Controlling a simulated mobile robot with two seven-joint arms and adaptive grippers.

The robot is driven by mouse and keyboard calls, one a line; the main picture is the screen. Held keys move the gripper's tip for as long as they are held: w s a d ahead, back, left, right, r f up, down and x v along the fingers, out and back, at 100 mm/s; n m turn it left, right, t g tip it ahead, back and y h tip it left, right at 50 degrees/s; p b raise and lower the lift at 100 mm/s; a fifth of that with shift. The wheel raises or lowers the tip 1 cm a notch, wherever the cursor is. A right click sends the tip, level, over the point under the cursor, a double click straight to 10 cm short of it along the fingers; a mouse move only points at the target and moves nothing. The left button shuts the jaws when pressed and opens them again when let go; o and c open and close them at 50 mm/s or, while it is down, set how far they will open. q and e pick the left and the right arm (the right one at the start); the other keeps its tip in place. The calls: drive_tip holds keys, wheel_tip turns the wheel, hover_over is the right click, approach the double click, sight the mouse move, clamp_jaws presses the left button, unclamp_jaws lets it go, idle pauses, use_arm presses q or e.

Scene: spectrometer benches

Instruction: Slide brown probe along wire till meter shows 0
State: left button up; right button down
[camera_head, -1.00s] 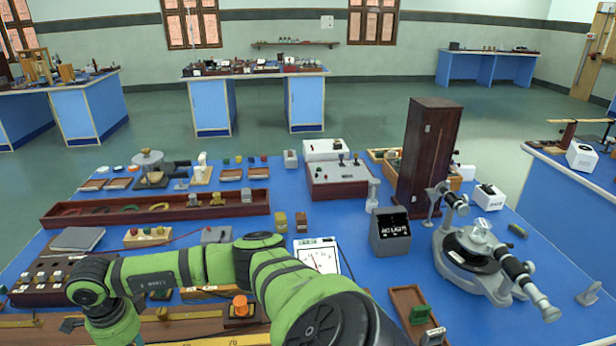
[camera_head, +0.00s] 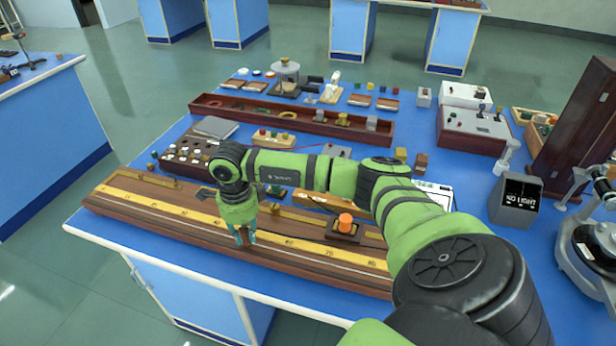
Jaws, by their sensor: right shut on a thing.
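The long wooden wire board (camera_head: 130,208), with yellow scale strips and a pale wire along it, lies along the bench's front edge. My right gripper (camera_head: 245,238) points down over the board's middle, near its front strip. It is shut on the small brown probe (camera_head: 242,239), which is mostly hidden between the fingers. I cannot tell whether the probe touches the wire. The white meter (camera_head: 438,190) stands behind my right arm, which covers most of it. Its needle and reading are hidden. My left gripper is out of view.
An orange-knobbed block (camera_head: 345,222) sits on the board right of the gripper. A resistance box with several knobs (camera_head: 185,152) stands behind the board's left end. The board's front left is clear.

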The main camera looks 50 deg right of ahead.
sight(294, 256)
drive_tip(key=shift+s+f, duration=0.2)
drive_tip(key=shift+s, duration=0.1)
drive_tip(key=shift+s+d+r+p, duration=0.1)
drive_tip(key=shift+s+d+p, duration=0.2)
drive_tip(key=shift+s, duration=0.4)
drive_tip(key=shift+s+d+f+p, duration=0.15)
drive_tip(key=shift+s+d, duration=0.2)
drive_tip(key=shift+s, duration=0.35)
drive_tip(key=shift+s+d+r+p, duration=0.15)
drive_tip(key=shift+s+d+p, duration=0.15)
drive_tip(key=shift+s, duration=0.4)
drive_tip(key=shift+s+d+r, duration=0.1)
drive_tip(key=shift+s+d, duration=0.35)
drive_tip(key=shift+s, duration=0.55)
drive_tip(key=shift+s+d+f, duration=0.1)
drive_tip(key=shift+s+d, duration=0.35)
drive_tip(key=shift+s, duration=0.55)
drive_tip(key=shift+s+d+r, duration=0.1)
drive_tip(key=shift+s+d, duration=0.35)
drive_tip(key=shift+s, duration=0.55)
drive_tip(key=shift+s, duration=0.1)
drive_tip(key=shift+s+a+f, duration=0.1)
drive_tip(key=shift+s+f, duration=0.15)
drive_tip(key=shift+f, duration=0.05)
idle(1.0)
idle(0.9)
drive_tip(key=c, duration=1)
unclamp_jaws()
drive_tip(key=shift+w, duration=0.2)
